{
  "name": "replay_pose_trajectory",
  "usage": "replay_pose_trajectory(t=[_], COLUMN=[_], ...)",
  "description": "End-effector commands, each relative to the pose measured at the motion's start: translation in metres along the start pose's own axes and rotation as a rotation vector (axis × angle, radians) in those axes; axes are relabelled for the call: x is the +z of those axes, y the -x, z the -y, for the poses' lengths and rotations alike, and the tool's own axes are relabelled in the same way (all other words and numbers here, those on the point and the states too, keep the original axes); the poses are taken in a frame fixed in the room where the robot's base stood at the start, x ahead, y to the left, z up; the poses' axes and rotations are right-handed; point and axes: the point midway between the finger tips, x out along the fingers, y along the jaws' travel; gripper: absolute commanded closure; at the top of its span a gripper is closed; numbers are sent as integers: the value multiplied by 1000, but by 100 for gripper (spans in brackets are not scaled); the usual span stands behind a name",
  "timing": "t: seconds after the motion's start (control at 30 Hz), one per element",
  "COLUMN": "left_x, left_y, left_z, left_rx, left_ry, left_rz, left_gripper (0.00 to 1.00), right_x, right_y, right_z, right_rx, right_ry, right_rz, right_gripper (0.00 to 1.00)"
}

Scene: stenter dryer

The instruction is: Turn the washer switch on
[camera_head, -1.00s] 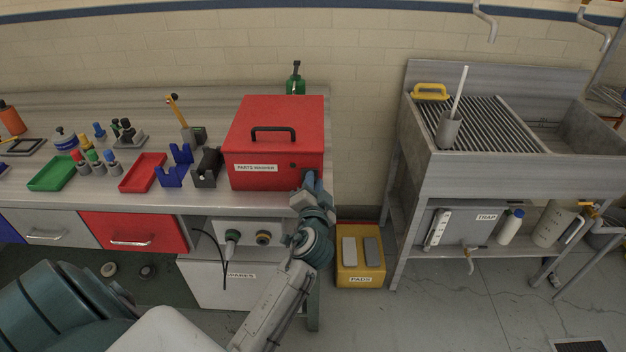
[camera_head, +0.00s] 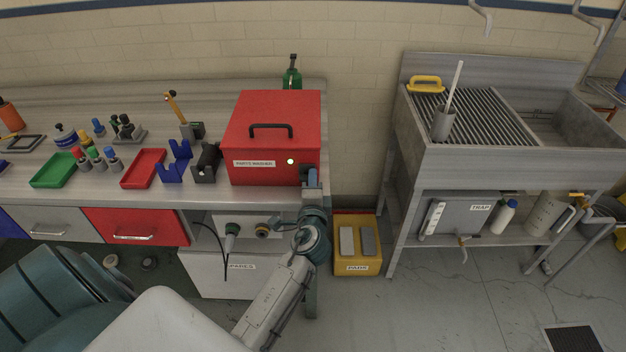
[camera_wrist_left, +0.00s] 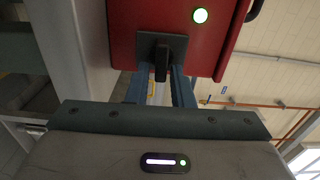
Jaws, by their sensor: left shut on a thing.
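The red parts washer (camera_head: 264,165) stands on the right end of the workbench. Its switch is a black lever on a dark square plate, low on the washer's front right; the lever (camera_wrist_left: 162,62) shows well in the left wrist view. A round indicator light (camera_head: 290,161) on the washer glows white; it also glows in the left wrist view (camera_wrist_left: 200,16). My left gripper (camera_head: 311,182) is at the switch, its two blue-grey fingers on either side of the lever and shut on it. The fingertips partly hide the switch in the head view. My right gripper is out of view.
Trays, bottles and holders stand on the bench (camera_head: 60,197) left of the washer. A yellow pads bin (camera_head: 358,268) sits on the floor to the right, below the bench. A steel sink unit (camera_head: 490,165) stands further right. Open floor lies in front.

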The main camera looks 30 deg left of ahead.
Motion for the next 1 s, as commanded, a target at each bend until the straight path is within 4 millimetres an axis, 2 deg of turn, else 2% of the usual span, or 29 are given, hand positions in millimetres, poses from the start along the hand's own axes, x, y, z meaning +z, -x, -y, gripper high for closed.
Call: replay_pose_trajectory(t=[0.53,0.57,0.6,0.63,0.87,1.0], left_x=[1,1,1,1,0,0], left_y=[1,1,1,1,0,8], left_z=[-4,-4,-4,-3,-2,-3], left_rx=[6,6,5,5,2,2], left_ry=[-26,-26,-26,-26,-25,-24], left_rz=[2,2,2,2,1,0], left_gripper=[100,78,70,67,67,67], right_x=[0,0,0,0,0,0], right_y=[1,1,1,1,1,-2], right_z=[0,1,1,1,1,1], right_rx=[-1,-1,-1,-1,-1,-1], right_ry=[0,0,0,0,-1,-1], right_rz=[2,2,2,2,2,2], right_gripper=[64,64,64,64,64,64])
